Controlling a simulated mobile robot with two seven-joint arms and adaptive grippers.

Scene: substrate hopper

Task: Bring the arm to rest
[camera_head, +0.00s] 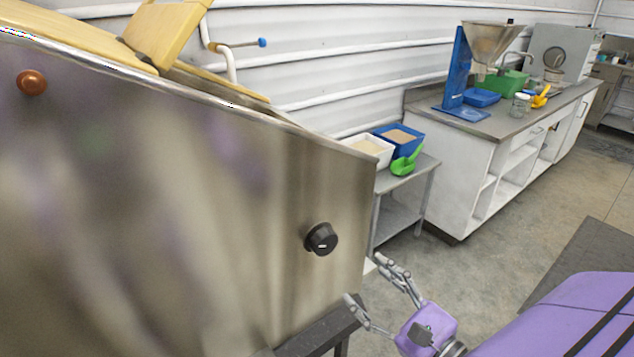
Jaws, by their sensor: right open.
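My right gripper (364,285) is at the bottom centre-right of the head view, with its purple arm coming in from the lower right. Its two grey fingers are spread apart with nothing between them. It is beside the lower right edge of a large steel cabinet (200,215), below a black knob (321,239). I cannot tell whether the fingers touch the cabinet or its dark frame. My left gripper is not in view.
A small steel table (420,170) holds a white bin (372,150), a blue bin (398,138) and a green scoop (408,162). Behind it, a white counter (460,180) carries a hopper (492,42) on a blue stand. Grey floor (520,220) is open at right.

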